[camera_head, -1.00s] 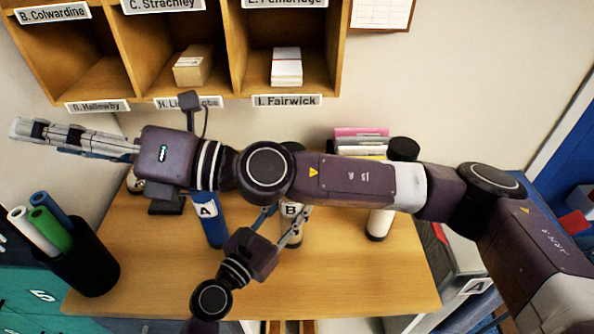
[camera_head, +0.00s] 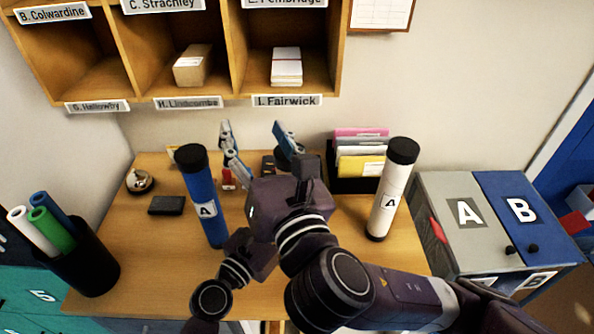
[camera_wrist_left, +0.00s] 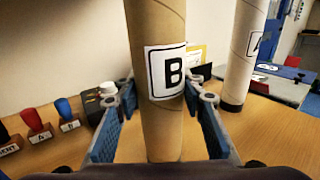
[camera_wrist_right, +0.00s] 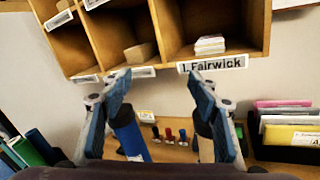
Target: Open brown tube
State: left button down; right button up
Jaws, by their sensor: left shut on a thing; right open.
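The brown tube (camera_wrist_left: 160,125), labelled B, stands upright between the fingers of my left gripper (camera_wrist_left: 157,95) in the left wrist view; the gripper is shut on it. Its ends are outside that view. In the head view my right arm hides most of it, and a dark cap (camera_head: 283,159) shows behind a right finger. It partly shows in the right wrist view (camera_wrist_right: 206,150), beside the right finger. My right gripper (camera_head: 254,142) is open and empty, fingers pointing to the wall, near the tube's top.
A blue tube (camera_head: 203,205) stands left of my right gripper, and a white tube (camera_head: 388,195) right of it, both labelled A. A black bin (camera_head: 85,262) holds rolls at left. Pigeonholes (camera_head: 220,97) hang above; files (camera_head: 361,155) and stamps (camera_wrist_right: 168,136) stand at the back.

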jog(key=s+d+f+n+g+h, duration=0.1)
jog(key=s+d+f+g+h, duration=0.1)
jog(key=d+f+h, duration=0.3)
jog(key=w+a+f+y, duration=0.1)
jog(key=w+f, duration=0.2)
jog(key=w, duration=0.8)
jog(key=shift+w+f, duration=0.3)
jog(key=shift+f, duration=0.05)
grip_shut()
jog(key=shift+r, duration=0.1)
jog(key=shift+r, duration=1)
